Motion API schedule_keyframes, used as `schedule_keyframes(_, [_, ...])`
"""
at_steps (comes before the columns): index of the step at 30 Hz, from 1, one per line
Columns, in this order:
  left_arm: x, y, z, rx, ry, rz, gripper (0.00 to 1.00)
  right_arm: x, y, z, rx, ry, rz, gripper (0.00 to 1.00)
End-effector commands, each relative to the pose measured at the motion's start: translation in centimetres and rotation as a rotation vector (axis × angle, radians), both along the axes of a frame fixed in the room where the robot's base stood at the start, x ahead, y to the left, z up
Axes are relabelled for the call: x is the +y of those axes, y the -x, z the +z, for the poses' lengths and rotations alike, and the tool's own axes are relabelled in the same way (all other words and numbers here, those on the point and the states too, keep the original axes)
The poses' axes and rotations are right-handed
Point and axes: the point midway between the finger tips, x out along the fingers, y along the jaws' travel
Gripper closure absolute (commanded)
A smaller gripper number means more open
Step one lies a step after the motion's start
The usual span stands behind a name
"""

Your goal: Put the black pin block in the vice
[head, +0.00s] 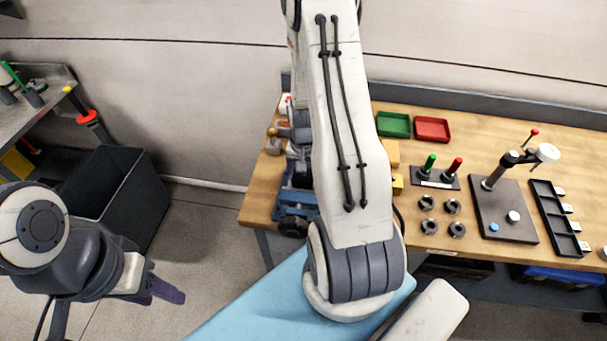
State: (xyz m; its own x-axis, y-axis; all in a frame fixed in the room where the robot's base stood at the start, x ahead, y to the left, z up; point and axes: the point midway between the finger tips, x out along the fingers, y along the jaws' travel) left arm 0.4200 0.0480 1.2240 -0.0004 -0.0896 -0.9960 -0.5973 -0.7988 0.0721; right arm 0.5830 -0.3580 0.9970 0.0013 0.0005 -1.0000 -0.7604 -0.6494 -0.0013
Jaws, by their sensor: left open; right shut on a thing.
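I cannot make out the black pin block in the head view. A blue vice (292,199) stands near the left end of the wooden workbench (390,222), partly hidden by my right arm. My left gripper (165,290) is open and empty at the lower left, over the floor and well apart from the bench. My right arm runs up the middle of the view, in front of the vice and the bench's left part. Its gripper is not in view, so what it holds does not show.
On the bench are a green tray (393,124), a red tray (432,129), several dark round parts, a press-like stand (503,222) and a black slotted rack (556,218). A dark bin (118,199) stands on the floor at left, beside a grey side table (35,110).

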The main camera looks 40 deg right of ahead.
Motion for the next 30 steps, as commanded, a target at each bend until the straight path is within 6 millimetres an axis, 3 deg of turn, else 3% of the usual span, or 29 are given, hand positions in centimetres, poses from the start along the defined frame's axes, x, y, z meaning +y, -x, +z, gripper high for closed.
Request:
schedule_keyframes(1, [0.0, 0.0, 0.0, 0.000, 0.000, 0.000, 0.50, 0.0, 0.0, 0.0, -0.001, 0.001, 0.000, 1.00])
schedule_keyframes(2, [0.0, 0.0, 0.0, 0.000, 0.000, 0.000, 0.50, 0.0, 0.0, 0.0, -0.001, 0.001, 0.000, 0.22])
schedule_keyframes(3, [0.0, 0.0, 0.0, 0.000, 0.000, 0.000, 0.50, 0.0, 0.0, 0.0, -0.001, 0.001, 0.000, 0.06])
schedule_keyframes(4, [0.0, 0.0, 0.0, 0.000, 0.000, 0.000, 0.50, 0.0, 0.0, 0.0, -0.001, 0.001, 0.000, 0.00])
schedule_keyframes(15, [0.0, 0.0, -0.3, 0.000, 0.000, 0.000, 0.50, 0.0, -0.1, 0.8, -0.003, 0.002, 0.000, 0.00])
schedule_keyframes(30, [0.0, 0.0, -2.1, 0.000, 0.000, 0.003, 0.50, -0.1, -0.1, 9.0, -0.005, 0.003, 0.000, 0.00])
